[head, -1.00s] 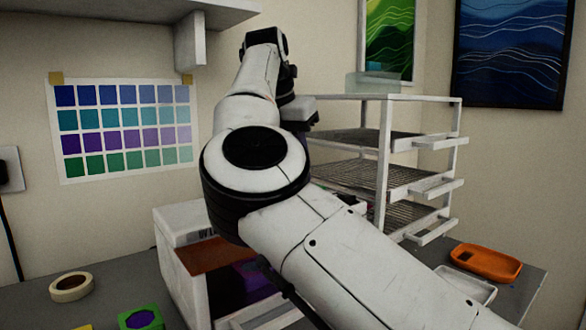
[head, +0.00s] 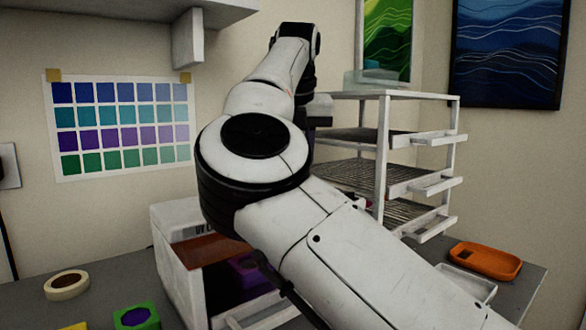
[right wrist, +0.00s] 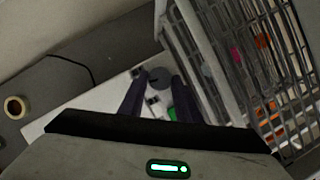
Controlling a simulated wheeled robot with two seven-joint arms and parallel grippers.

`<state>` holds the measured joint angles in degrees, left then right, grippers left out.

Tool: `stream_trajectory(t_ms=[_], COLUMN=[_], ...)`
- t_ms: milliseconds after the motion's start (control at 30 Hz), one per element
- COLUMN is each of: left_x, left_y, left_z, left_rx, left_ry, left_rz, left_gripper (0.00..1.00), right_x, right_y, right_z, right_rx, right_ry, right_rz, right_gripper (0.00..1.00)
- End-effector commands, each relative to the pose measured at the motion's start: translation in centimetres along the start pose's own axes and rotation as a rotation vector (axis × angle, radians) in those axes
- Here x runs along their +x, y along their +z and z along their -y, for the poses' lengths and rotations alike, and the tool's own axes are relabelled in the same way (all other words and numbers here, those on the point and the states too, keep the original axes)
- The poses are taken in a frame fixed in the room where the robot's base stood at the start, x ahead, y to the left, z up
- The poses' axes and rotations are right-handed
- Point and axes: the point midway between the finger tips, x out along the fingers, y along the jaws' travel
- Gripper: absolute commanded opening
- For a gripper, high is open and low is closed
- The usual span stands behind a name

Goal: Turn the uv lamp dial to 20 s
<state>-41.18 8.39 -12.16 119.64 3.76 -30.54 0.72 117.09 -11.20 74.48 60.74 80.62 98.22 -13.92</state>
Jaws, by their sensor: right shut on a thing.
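The uv lamp (head: 178,262) is a white box with an amber front window, on the bench in the head view. My right arm hides its right part and top. In the right wrist view the lamp's white top (right wrist: 85,112) shows below the camera, with a round grey dial (right wrist: 160,77) on it. My right gripper (right wrist: 160,80) has a dark finger on each side of the dial and is shut on it. The dial's marks and setting are too small to read. My left gripper is in neither view.
A white rack (head: 384,160) with mesh shelves stands right beside the lamp. An orange tray (head: 485,262) lies at the bench's right. A tape roll (head: 67,285) and a green mould with a purple centre (head: 136,317) lie at left. A wall shelf (head: 190,38) overhangs.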

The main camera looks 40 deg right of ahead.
Motion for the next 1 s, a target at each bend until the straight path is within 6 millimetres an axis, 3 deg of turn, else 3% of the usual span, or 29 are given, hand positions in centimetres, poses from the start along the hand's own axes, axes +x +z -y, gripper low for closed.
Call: stream_trajectory(t_ms=[400,933,967,1000], left_x=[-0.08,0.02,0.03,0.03], left_y=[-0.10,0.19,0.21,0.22], left_z=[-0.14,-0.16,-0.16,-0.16], left_rx=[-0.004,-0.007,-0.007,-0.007], left_ry=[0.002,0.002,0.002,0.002], left_rz=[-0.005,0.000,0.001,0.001], left_gripper=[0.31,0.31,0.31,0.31], right_x=[0.02,0.00,0.00,0.00], right_y=[-0.01,0.00,0.00,0.00], right_z=[0.23,0.24,0.24,0.24], right_rx=[-0.180,-0.204,-0.204,-0.204], right_ry=[0.075,0.085,0.085,0.085], right_rz=[-0.002,-0.002,-0.002,-0.002], right_gripper=[0.08,0.08,0.32,0.39])
